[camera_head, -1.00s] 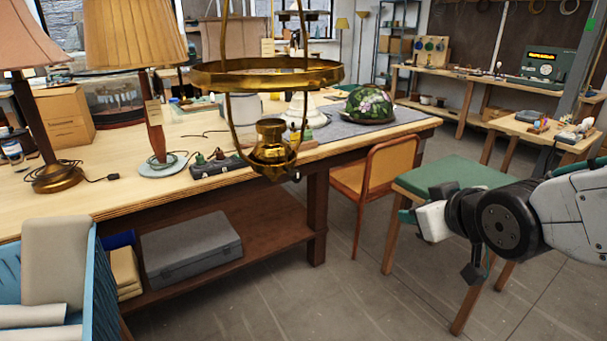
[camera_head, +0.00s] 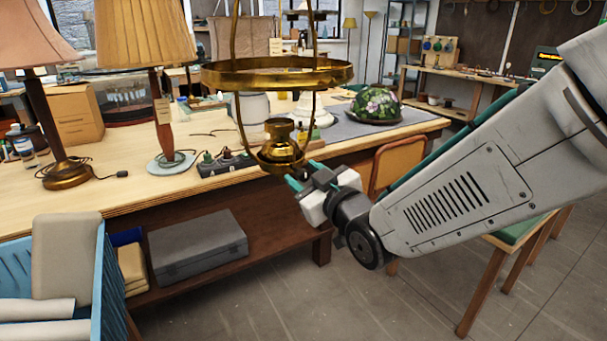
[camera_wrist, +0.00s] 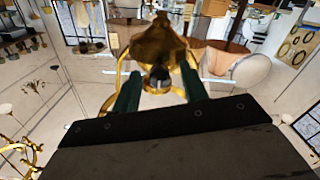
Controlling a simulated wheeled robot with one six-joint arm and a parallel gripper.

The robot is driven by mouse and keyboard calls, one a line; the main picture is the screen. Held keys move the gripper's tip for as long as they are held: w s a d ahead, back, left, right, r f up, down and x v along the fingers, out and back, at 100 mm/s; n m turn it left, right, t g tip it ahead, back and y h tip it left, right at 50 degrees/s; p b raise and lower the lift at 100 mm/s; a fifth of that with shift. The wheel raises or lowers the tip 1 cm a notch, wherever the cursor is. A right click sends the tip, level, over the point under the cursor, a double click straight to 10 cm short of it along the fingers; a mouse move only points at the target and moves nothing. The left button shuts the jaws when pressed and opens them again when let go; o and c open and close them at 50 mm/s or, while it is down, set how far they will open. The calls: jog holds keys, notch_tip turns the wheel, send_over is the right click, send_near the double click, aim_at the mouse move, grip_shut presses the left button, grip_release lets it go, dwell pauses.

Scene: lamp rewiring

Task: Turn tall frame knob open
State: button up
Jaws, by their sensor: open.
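The tall brass lamp frame (camera_head: 277,77) hangs in front of the workbench, with a wide ring above and a brass cup and burner (camera_head: 280,150) at its bottom. My gripper (camera_head: 304,174) is at the lower right of this brass cup, its teal fingers apart and pointing at it. In the wrist view the brass body (camera_wrist: 158,43) lies ahead of the open green fingers (camera_wrist: 161,88). A small dark round end (camera_wrist: 158,79), perhaps the knob, shows between the fingers there. I cannot tell whether either finger touches it. The knob is not clear in the head view.
The workbench (camera_head: 120,200) behind holds two shaded lamps (camera_head: 150,40), a power strip (camera_head: 225,163) and a floral glass shade (camera_head: 375,105). A chair (camera_head: 398,163) stands behind my arm. A blue crate (camera_head: 105,285) is at lower left.

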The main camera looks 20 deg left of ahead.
jog(key=shift+w+a, duration=0.35)
jog(key=shift+a, duration=0.15)
jog(key=shift+c, duration=0.2)
grip_shut()
